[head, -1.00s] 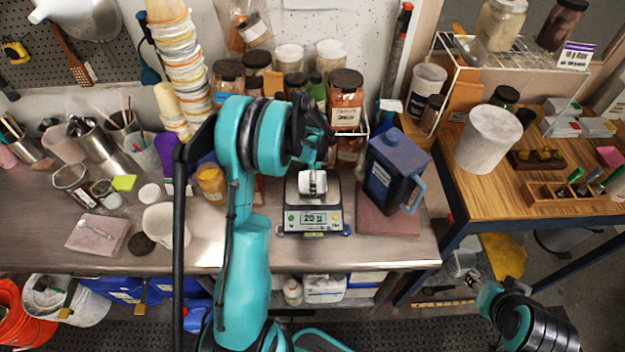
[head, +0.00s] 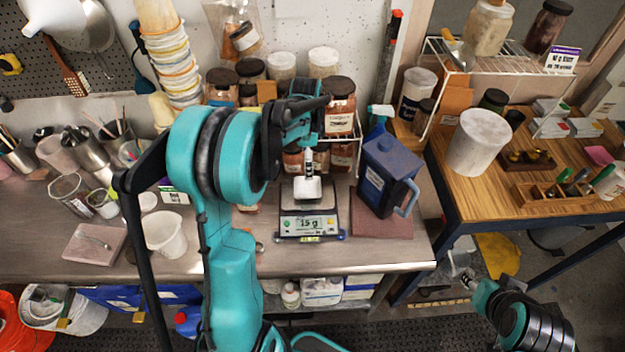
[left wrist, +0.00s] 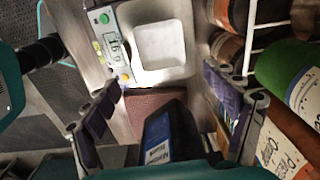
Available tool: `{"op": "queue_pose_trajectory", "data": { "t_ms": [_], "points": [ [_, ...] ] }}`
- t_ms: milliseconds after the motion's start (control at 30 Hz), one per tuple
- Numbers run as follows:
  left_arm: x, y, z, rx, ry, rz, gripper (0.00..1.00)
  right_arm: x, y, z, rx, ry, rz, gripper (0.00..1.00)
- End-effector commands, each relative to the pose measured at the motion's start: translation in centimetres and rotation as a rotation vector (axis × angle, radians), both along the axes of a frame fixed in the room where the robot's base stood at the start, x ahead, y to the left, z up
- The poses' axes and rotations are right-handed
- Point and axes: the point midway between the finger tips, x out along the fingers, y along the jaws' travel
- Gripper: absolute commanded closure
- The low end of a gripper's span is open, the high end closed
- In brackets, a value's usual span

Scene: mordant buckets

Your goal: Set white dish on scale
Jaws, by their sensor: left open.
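The small square white dish (head: 307,189) rests on the pan of the scale (head: 308,224), whose lit display seems to read 15 g. The left wrist view also shows the dish (left wrist: 160,47) lying flat on the scale (left wrist: 105,38). My left gripper (head: 309,152) is above and behind the dish in the head view.
A dark blue jug (head: 386,175) stands on a reddish mat (head: 382,226) just right of the scale. Jars (head: 340,105) crowd behind it. A white beaker (head: 166,232) and a pink pad (head: 94,243) are at the left. The bench front is clear.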

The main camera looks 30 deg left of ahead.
Motion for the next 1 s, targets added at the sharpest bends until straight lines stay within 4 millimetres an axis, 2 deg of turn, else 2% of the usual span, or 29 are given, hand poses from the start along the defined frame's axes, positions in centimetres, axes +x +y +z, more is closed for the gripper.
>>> {"op": "queue_pose_trajectory", "data": {
  "t_ms": [167, 300, 433, 533, 700, 800, 1000],
  "points": [
    [-2.6, -3.4, 4.1, 0.012, -0.096, 0.15, 0.14, 0.0, 0.0, 0.0, 0.0, 0.0, 0.0, 0.6],
    [-6.1, -6.8, 7.4, -0.004, -0.215, 0.338, 0.14, 0.0, 0.0, 0.0, 0.0, 0.0, 0.0, 0.6],
    [-9.7, -9.6, 9.2, -0.052, -0.324, 0.51, 0.14, 0.0, 0.0, 0.0, 0.0, 0.0, 0.0, 0.6],
    [-12.5, -11.4, 9.8, -0.107, -0.403, 0.641, 0.14, 0.0, 0.0, 0.0, 0.0, 0.0, 0.0, 0.6],
    [-16.3, -13.7, 9.5, -0.22, -0.501, 0.826, 0.14, 0.0, 0.0, 0.0, 0.0, 0.0, 0.0, 0.6],
    [-17.6, -14.5, 9.1, -0.273, -0.534, 0.898, 0.14, 0.0, 0.0, 0.0, 0.0, 0.0, 0.0, 0.6],
    [-18.4, -15.0, 8.7, -0.319, -0.558, 0.958, 0.14, 0.0, 0.0, 0.0, 0.0, 0.0, 0.0, 0.6]
  ]
}}
